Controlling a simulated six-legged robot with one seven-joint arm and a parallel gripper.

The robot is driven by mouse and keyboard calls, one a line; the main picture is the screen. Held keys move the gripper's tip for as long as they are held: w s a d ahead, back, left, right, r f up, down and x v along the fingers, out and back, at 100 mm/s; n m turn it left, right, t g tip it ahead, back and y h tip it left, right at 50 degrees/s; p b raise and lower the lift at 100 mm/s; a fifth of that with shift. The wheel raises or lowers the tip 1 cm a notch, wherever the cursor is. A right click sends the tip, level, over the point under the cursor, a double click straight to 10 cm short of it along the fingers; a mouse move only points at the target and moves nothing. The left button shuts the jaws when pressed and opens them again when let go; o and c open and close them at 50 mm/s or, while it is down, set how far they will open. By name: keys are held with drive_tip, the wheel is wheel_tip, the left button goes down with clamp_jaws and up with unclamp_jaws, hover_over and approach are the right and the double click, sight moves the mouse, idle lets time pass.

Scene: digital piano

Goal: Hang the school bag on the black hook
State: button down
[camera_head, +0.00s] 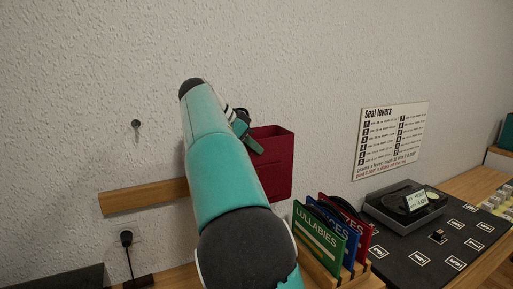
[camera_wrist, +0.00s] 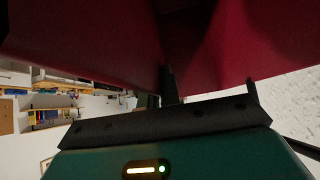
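The dark red school bag (camera_head: 274,172) is upright in front of the wall, right of my arm, with its lower left part hidden behind the arm. In the wrist view the bag (camera_wrist: 100,35) fills the top of the picture. My gripper (camera_head: 246,132) is at the bag's upper left edge. In the wrist view its fingers (camera_wrist: 168,85) look close together against the red cloth, and it appears shut on the bag. The strap cannot be made out. A small dark hook (camera_head: 136,127) is on the wall left of my arm, with nothing on it.
A wooden rail (camera_head: 145,197) runs along the wall below the hook. A black plug (camera_head: 127,238) is in a socket beneath it. Upright folders (camera_head: 318,240) stand in a wooden holder below the bag. A black panel (camera_head: 440,238) is at right. The wall around the hook is clear.

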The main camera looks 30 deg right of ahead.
drive_tip(key=shift+w+f, duration=0.25)
drive_tip(key=shift+w, duration=0.65)
drive_tip(key=shift+w+f, duration=0.3)
drive_tip(key=shift+w, duration=0.6)
drive_tip(key=shift+w+f, duration=0.25)
drive_tip(key=shift+w, duration=0.65)
drive_tip(key=shift+f, duration=0.1)
drive_tip(key=c, duration=1.5)
unclamp_jaws()
drive_tip(key=shift+f, duration=0.1)
drive_tip(key=shift+c, duration=0.2)
drive_tip(key=v, duration=0.5)
drive_tip(key=shift+a+r, duration=0.2)
drive_tip(key=shift+r, duration=0.05)
